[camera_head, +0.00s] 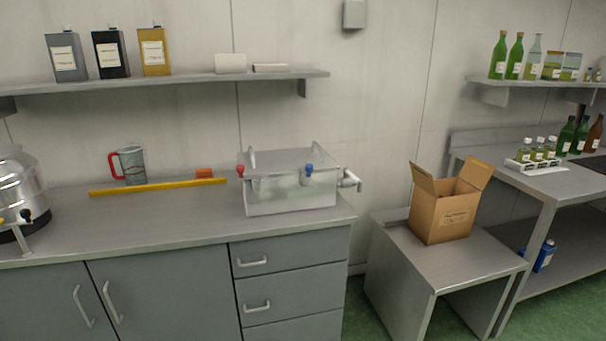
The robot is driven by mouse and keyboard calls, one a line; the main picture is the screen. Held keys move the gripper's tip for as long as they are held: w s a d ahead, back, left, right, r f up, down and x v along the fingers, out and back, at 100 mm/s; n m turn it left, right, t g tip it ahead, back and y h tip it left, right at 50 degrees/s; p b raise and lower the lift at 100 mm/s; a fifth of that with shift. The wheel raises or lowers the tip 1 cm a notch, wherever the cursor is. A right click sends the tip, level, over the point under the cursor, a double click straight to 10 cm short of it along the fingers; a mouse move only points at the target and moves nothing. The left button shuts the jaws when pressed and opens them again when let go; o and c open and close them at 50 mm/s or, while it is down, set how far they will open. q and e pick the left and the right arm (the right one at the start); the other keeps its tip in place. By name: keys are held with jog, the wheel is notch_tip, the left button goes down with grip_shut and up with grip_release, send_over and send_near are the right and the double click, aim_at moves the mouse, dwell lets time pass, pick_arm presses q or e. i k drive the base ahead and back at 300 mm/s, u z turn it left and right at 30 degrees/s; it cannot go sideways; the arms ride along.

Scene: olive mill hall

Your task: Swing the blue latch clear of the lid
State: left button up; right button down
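A rectangular steel box with a lid (290,160) stands near the right end of the counter. The blue latch (309,169) is a small blue knob at the front right of the lid edge. A matching red latch (240,170) is at the front left. Two upright handles rise from the lid, and a tap (350,179) sticks out on the right side. The lid looks closed. From here I cannot tell whether the blue latch lies over the lid edge. Neither of my grippers is in view.
A yellow bar (158,187) lies behind and left of the box, near a red-handled jug (131,165). A steel vessel (18,190) stands at far left. A shelf (180,80) hangs above. An open carton (446,208) sits on a lower table at right. The counter front is clear.

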aim_at(307, 169)
jog(key=u, duration=0.25)
jog(key=i, duration=1.3)
jog(key=u, duration=0.2)
